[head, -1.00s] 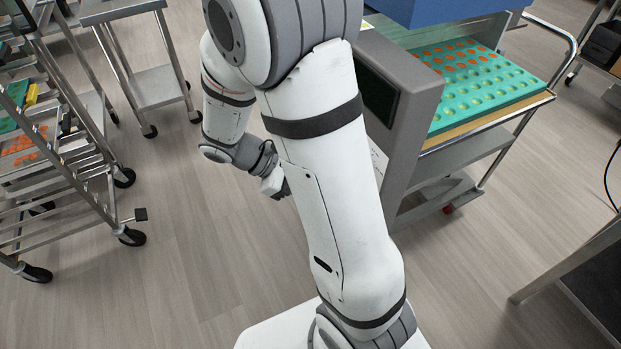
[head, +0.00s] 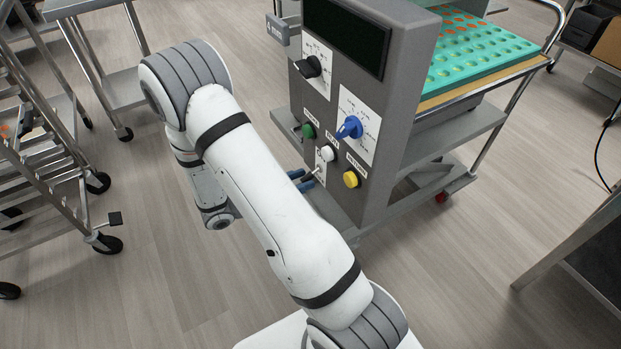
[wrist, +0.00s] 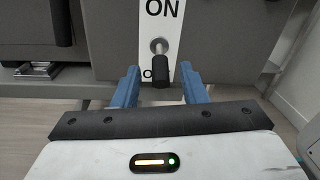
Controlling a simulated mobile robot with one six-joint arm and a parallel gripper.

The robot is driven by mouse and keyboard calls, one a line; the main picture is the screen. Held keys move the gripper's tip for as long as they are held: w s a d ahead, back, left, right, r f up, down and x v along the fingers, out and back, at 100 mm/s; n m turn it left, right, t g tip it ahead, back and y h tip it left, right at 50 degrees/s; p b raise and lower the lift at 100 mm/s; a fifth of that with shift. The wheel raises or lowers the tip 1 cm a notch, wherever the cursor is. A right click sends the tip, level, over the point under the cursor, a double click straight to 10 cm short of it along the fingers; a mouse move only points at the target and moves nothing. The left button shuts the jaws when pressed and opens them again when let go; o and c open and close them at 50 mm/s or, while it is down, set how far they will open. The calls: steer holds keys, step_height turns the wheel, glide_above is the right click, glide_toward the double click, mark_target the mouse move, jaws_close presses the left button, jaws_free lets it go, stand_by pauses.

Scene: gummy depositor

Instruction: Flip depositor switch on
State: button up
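The depositor's grey control panel (head: 375,110) stands right of centre in the head view. Its toggle switch (head: 319,170) is low on the left of the panel front, on a white label plate. In the wrist view the switch lever (wrist: 160,72) has a dark tip that hangs down over the lower label, with "ON" printed above. My gripper (head: 302,180) is just in front of the switch. In the wrist view its blue fingers (wrist: 159,75) are open, one on each side of the lever tip, with gaps visible. Nothing is held.
A black knob (head: 308,66), blue knob (head: 350,128), green button (head: 308,131), white button (head: 328,153) and yellow button (head: 351,179) surround the switch. A teal mould tray (head: 475,60) sits behind the panel. A wheeled rack (head: 40,170) stands left; floor between is clear.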

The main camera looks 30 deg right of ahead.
steer(key=shift+s+d, duration=0.1)
steer(key=shift+d, duration=1.25)
steer(key=shift+c, duration=0.6)
